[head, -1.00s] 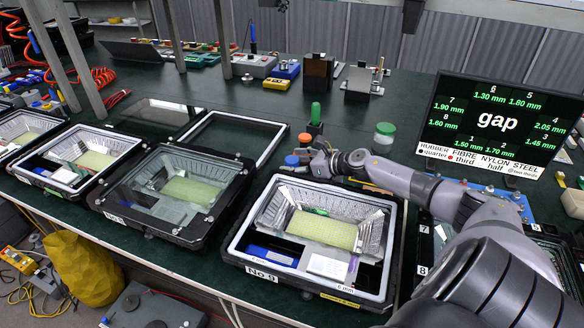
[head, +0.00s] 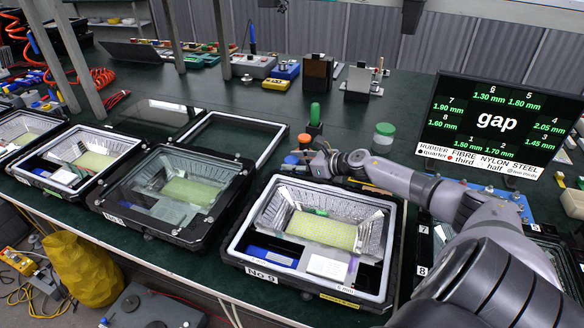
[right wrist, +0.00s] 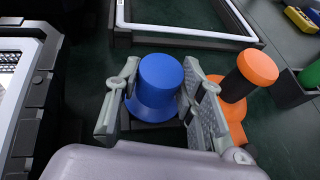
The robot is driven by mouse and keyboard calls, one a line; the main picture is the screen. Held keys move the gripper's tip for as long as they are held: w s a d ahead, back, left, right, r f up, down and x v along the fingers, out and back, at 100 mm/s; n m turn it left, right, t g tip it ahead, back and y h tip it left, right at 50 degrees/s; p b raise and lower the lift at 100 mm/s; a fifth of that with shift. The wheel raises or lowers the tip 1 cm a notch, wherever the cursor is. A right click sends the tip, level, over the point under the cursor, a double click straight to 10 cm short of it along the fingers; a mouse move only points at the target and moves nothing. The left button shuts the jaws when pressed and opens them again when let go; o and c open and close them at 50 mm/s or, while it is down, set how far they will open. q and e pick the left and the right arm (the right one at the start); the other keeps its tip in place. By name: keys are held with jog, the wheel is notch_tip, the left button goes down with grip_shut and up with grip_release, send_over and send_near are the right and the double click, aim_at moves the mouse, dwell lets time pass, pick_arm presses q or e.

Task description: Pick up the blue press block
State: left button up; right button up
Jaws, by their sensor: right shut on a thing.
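The blue press block (right wrist: 155,85), with a round knob top and a flared lower part, is between the two grey fingers of my right gripper (right wrist: 158,100) in the right wrist view. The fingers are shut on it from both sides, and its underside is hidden. In the head view, the blue press block (head: 291,160) shows small behind the floodlight housing No 9, with my right gripper (head: 309,160) at it. I cannot tell whether it is clear of the bench. My left gripper is not in view.
An orange-topped block (right wrist: 240,80) stands close to the right of my gripper, with a green one (head: 315,114) behind. Housing No 9 (head: 232,252) is in front. An empty frame (head: 262,122) lies at back left. A green-lidded jar (head: 384,134) stands to the right.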

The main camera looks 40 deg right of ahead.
aim_at(295, 161)
jog(key=shift+r, duration=0.15)
notch_tip(295, 161, up, 20)
jog(key=p, duration=0.1)
jog(key=shift+p, duration=0.3)
